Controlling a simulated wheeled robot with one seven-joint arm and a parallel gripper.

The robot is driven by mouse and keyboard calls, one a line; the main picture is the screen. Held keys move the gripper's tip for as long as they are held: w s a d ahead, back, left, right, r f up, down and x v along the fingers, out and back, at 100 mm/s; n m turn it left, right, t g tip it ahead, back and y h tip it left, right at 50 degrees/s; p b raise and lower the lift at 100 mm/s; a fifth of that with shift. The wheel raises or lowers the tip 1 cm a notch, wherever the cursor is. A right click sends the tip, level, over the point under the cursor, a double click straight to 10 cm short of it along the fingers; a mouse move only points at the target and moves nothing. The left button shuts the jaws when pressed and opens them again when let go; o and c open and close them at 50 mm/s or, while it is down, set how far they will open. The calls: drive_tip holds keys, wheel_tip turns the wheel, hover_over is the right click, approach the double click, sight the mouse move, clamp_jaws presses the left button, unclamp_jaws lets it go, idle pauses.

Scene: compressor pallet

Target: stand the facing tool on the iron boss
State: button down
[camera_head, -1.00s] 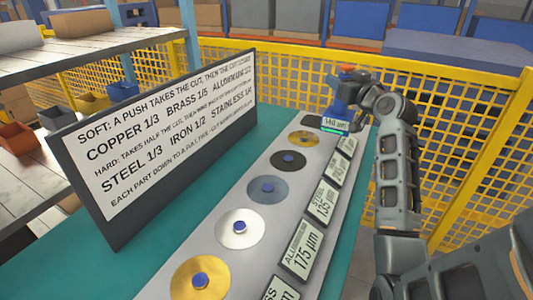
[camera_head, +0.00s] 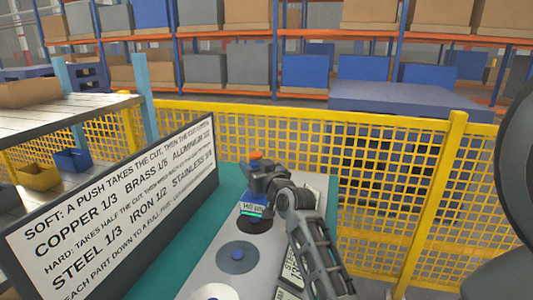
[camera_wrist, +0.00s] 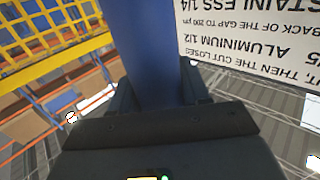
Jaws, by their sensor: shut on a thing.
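The facing tool (camera_head: 253,188) is upright, with a blue body, an orange top and a small lit display near its foot. My gripper (camera_head: 266,181) is shut on it. In the wrist view the tool's blue shaft (camera_wrist: 150,55) stands between the jaws. A dark disc, seemingly the iron boss (camera_head: 256,227), shows just below the tool's foot. I cannot tell whether the tool touches it or is held above. The tool hides part of the disc. A grey-blue disc with a blue centre (camera_head: 237,257) lies nearer, and a silver disc (camera_head: 214,292) nearer still.
The discs lie on a grey strip (camera_head: 268,262) on a green table (camera_head: 176,258). A large lettered board (camera_head: 120,215) stands along the left. Label plates, partly covered by my arm, line the right. A yellow mesh fence (camera_head: 390,165) closes the back and right.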

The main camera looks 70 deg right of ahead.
sight(252, 204)
drive_tip(key=shift+w+a, duration=0.3)
drive_tip(key=shift+w, duration=0.05)
drive_tip(key=shift+f, duration=2.05)
drive_tip(key=shift+f+b, duration=0.2)
drive_tip(key=shift+b, duration=0.15)
drive_tip(key=c, duration=0.5)
unclamp_jaws()
drive_tip(key=shift+f, duration=0.1)
drive_tip(key=shift+s+a, duration=0.25)
drive_tip(key=shift+b+v, duration=0.75)
drive_tip(key=shift+v, duration=2.75)
